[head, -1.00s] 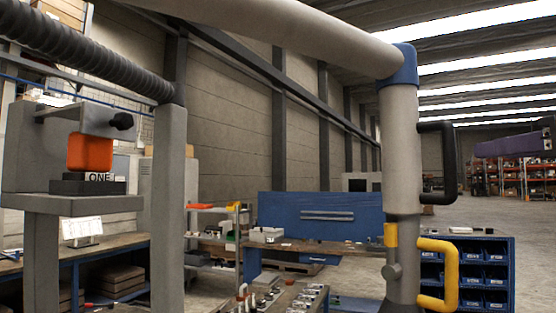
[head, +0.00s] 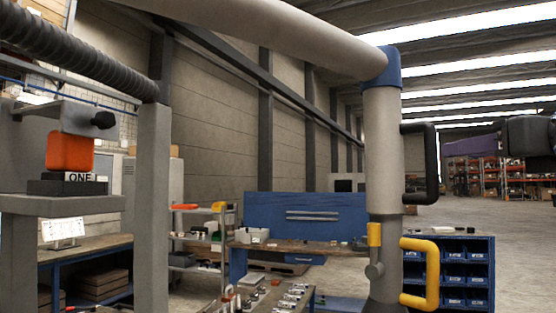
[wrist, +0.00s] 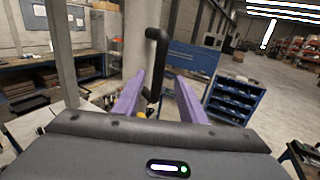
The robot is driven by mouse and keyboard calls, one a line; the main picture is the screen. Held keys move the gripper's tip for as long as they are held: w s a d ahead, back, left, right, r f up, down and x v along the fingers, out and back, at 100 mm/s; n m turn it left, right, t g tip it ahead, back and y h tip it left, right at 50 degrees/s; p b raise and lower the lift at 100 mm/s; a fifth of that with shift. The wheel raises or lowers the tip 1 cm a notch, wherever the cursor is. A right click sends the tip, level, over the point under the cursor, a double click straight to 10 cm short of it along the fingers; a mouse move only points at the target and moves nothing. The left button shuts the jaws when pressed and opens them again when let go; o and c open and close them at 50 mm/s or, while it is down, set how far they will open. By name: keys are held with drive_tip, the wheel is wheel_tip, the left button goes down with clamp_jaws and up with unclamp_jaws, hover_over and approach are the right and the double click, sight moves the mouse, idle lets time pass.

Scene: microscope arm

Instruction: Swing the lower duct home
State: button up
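A grey upright duct (head: 384,150) hangs from a blue elbow (head: 388,68) at the end of a thick grey boom (head: 280,35). A black handle (head: 432,165) is on its upper part and a yellow handle (head: 432,275) on its lower part. My gripper (head: 446,150), with purple fingers, is at the right, close to the black handle. In the wrist view my gripper (wrist: 160,80) is open. The black handle (wrist: 155,50) appears between and beyond its fingers, with no contact visible. The yellow handle is mostly hidden there; only a small yellow patch shows.
A grey stand at left holds an orange block (head: 70,152) above a dark base marked ONE. A blue bin rack (head: 465,270) stands behind the duct at right. A blue-backed bench (head: 305,215) is behind. Open floor extends to the right.

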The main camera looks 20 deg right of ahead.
sight(436, 155)
drive_tip(key=shift+w+d, duration=0.2)
drive_tip(key=shift+w, duration=1.5)
drive_tip(key=shift+w+d, duration=0.15)
drive_tip(key=shift+w, duration=1.5)
drive_tip(key=shift+w+d, duration=0.2)
drive_tip(key=shift+w, duration=1.5)
drive_tip(key=shift+c, duration=0.4)
clamp_jaws()
